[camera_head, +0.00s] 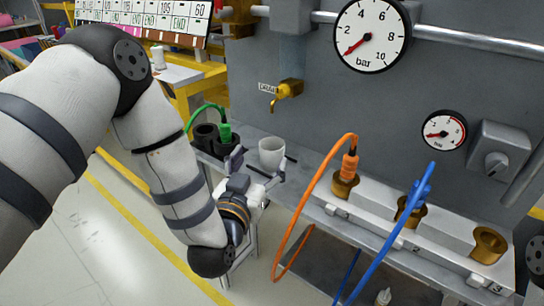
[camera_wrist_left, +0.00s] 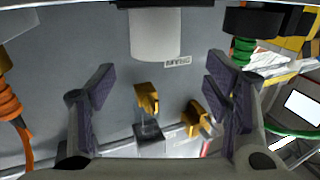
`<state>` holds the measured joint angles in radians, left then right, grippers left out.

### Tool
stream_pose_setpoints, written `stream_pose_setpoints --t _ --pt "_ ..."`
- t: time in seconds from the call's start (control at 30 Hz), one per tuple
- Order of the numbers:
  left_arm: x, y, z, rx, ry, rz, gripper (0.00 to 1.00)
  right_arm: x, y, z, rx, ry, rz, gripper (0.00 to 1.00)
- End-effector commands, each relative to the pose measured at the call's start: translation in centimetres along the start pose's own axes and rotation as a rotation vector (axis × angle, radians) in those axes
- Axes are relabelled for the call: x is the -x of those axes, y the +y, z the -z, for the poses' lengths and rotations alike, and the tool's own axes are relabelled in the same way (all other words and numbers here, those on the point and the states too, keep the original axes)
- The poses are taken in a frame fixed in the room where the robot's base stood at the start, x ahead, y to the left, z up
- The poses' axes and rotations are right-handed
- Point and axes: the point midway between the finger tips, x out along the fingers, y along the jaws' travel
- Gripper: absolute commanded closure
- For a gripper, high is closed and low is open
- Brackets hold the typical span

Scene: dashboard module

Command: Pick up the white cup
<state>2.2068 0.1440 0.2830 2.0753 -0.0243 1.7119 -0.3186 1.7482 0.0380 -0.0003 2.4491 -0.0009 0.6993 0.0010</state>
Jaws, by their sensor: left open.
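The white cup (camera_head: 271,152) stands upright on a narrow grey ledge against the panel, below the brass tap. My left gripper (camera_head: 262,167) is open and low, with its fingers spread on either side of the cup's near side. In the left wrist view, which looks upside down, the cup (camera_wrist_left: 155,35) shows at the top, roughly midway across between the two open fingers (camera_wrist_left: 158,95). Nothing is held between the fingers. I cannot tell whether a finger touches the cup. My right gripper is not in view.
A brass drain tap (camera_head: 287,90) juts from the panel above the cup. Black holders (camera_head: 206,133) and a green plug (camera_head: 225,134) stand left of it. An orange hose (camera_head: 299,215) and a blue hose (camera_head: 385,248) hang to the right, by brass sockets.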

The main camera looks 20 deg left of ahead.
Motion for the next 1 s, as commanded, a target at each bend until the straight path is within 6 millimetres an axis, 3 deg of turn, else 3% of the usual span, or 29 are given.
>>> stream_pose_setpoints --t 0.4,0.67,0.7,0.9,1.0 --pt "-6.8 0.4 -0.4 0.001 -0.005 0.001 0.29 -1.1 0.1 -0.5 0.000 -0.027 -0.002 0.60" --pt "-7.6 0.5 -0.1 0.000 -0.005 -0.001 0.29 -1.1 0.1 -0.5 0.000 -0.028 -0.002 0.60" --pt "-7.6 0.5 -0.1 0.000 -0.004 -0.001 0.31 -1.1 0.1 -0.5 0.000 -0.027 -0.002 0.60" --pt "-7.5 0.5 -0.1 0.001 -0.005 -0.001 0.77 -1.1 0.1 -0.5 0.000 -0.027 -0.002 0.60" --pt "-7.5 0.5 -0.1 0.001 -0.005 -0.001 0.78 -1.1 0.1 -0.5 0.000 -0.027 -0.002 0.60"
